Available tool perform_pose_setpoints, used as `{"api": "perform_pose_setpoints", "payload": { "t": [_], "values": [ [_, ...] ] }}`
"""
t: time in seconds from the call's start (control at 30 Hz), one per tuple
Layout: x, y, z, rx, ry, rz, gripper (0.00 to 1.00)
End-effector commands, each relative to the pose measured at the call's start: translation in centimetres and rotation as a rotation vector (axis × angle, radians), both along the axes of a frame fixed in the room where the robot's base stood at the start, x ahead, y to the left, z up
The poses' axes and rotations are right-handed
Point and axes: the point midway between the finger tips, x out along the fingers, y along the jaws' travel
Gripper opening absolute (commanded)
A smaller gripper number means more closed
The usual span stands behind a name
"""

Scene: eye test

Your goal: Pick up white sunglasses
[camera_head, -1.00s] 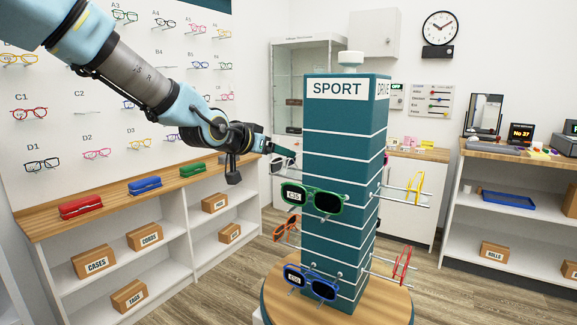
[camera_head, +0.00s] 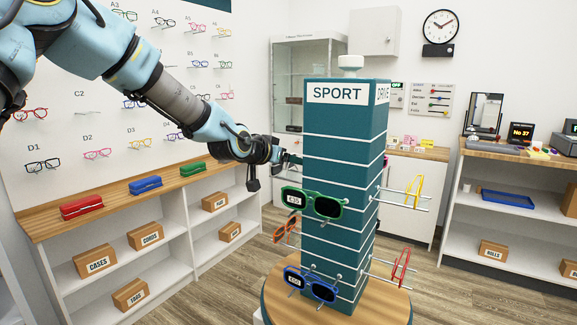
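The teal SPORT display stand (camera_head: 338,150) rises in the middle of the head view, with glasses on its sides. A small pale piece of the white sunglasses (camera_head: 284,170) shows at the stand's left side, just under my gripper. The rest is hidden by the gripper and wrist. My gripper (camera_head: 288,159) is at the stand's upper left edge, pointing right, at about the height of the white sunglasses. Its fingers are small and dark, partly against the stand. I cannot tell whether they are open or touch the sunglasses.
Green sunglasses (camera_head: 313,203) hang on the stand's front, with blue sunglasses (camera_head: 310,285) below. Orange glasses (camera_head: 286,230) are low on the left side; yellow (camera_head: 417,190) and red glasses (camera_head: 401,266) are on right-hand pegs. A wooden shelf (camera_head: 115,207) runs along the left wall.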

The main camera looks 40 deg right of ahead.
Motion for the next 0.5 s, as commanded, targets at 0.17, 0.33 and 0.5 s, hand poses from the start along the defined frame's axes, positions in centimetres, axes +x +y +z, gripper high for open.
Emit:
{"api": "perform_pose_setpoints", "payload": {
  "t": [0.17, 0.33, 0.5],
  "values": [
    [0.00, 0.01, 0.02, 0.000, 0.000, 0.000, 0.54],
    [-0.01, 0.02, 0.02, 0.000, 0.000, 0.000, 0.35],
    [-0.01, 0.02, 0.02, 0.000, 0.000, 0.000, 0.16]
  ]
}}
